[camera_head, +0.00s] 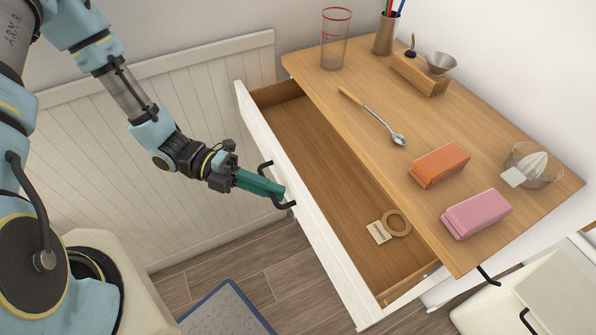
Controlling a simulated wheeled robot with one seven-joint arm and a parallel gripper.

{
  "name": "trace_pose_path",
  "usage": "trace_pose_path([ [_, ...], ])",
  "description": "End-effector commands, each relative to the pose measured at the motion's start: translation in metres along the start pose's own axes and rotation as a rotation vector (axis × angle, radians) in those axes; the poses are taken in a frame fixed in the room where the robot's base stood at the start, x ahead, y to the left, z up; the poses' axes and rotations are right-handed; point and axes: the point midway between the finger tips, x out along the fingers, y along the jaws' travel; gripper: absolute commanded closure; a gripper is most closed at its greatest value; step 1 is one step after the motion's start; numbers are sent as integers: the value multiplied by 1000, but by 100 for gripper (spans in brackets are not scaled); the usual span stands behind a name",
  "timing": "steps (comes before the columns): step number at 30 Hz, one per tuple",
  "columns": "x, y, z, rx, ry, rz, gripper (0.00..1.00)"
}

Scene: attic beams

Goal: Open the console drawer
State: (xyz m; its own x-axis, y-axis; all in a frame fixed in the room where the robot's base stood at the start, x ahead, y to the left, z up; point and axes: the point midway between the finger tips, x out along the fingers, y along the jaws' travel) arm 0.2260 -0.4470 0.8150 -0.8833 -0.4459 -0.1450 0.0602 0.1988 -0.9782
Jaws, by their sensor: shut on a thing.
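The console drawer (310,170) is pulled well out from under the wooden console top (370,75). Its white front faces left, with a dark bar handle (284,203) on it. My gripper (272,190) has teal fingers and is shut on the handle, reaching it from the left. Inside the drawer, a roll of tape (397,222) and a small pale card (378,232) lie near its front right end. The rest of the visible drawer floor is bare. The back of the drawer is hidden under the console top.
On the console top are a glass (335,40), a pen cup (386,33), a wooden block with a metal funnel (420,75), a spoon (373,117), orange (439,165) and pink (476,213) blocks, and a juicer (533,165). A blue-edged mat (228,310) lies on the floor.

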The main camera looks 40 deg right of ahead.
Motion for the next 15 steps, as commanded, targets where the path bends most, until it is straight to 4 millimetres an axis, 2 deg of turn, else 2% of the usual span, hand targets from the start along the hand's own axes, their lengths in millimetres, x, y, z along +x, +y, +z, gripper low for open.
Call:
trace_pose_path([
  [6,-23,6,-22,-1,-2,0,100],
  [15,-34,10,-33,1,-1,0,100],
])
